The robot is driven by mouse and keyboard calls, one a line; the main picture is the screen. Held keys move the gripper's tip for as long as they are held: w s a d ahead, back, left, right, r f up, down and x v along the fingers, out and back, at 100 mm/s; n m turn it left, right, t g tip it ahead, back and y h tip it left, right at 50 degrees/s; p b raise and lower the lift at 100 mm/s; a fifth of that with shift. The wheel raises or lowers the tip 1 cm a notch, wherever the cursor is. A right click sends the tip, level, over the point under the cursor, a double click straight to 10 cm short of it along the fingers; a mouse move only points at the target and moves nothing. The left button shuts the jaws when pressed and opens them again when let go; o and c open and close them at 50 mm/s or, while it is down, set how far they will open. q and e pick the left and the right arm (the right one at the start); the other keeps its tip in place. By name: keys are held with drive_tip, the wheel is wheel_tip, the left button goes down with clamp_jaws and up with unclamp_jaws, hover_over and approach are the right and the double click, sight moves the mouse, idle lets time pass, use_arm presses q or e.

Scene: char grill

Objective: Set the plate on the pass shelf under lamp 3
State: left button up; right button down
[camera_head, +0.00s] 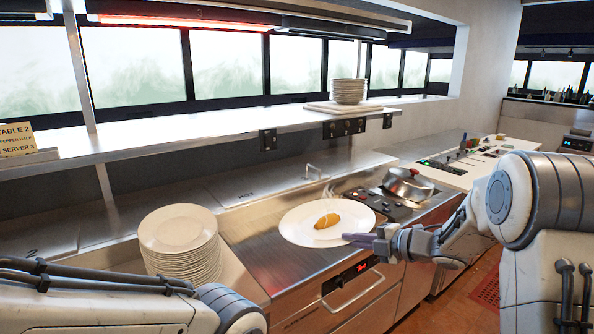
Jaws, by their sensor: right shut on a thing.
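A white oval plate (296,228) with a golden-brown piece of food (327,221) on it is in the middle of the head view, over the steel cooking counter. My right gripper (369,241) is shut on the plate's right edge. The plate looks about level; whether it touches the counter I cannot tell. The steel pass shelf (207,127) runs behind and above the plate. A heat lamp (182,21) glows red above the shelf's left part, and a darker lamp housing (330,27) is to its right. No lamp number is readable. My left gripper is out of view.
A stack of white plates (180,229) stands on the left counter. Another stack (348,91) sits on a board on the shelf. A lidded pot (408,184) is right of the plate. A ticket (17,139) stands at the shelf's left end. The shelf between is bare.

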drive_tip(key=s+d+f+b, duration=0.1)
drive_tip(key=s+f+b, duration=0.1)
drive_tip(key=s+f, duration=0.3)
drive_tip(key=s+d+f+n+g+b, duration=0.1)
drive_tip(key=s+f, duration=0.4)
drive_tip(key=f, duration=0.9)
drive_tip(key=s+d+f+y+b, duration=0.1)
drive_tip(key=s+d+f+b, duration=0.2)
drive_tip(key=f, duration=0.7)
drive_tip(key=s, duration=0.2)
drive_tip(key=shift+s, duration=0.35)
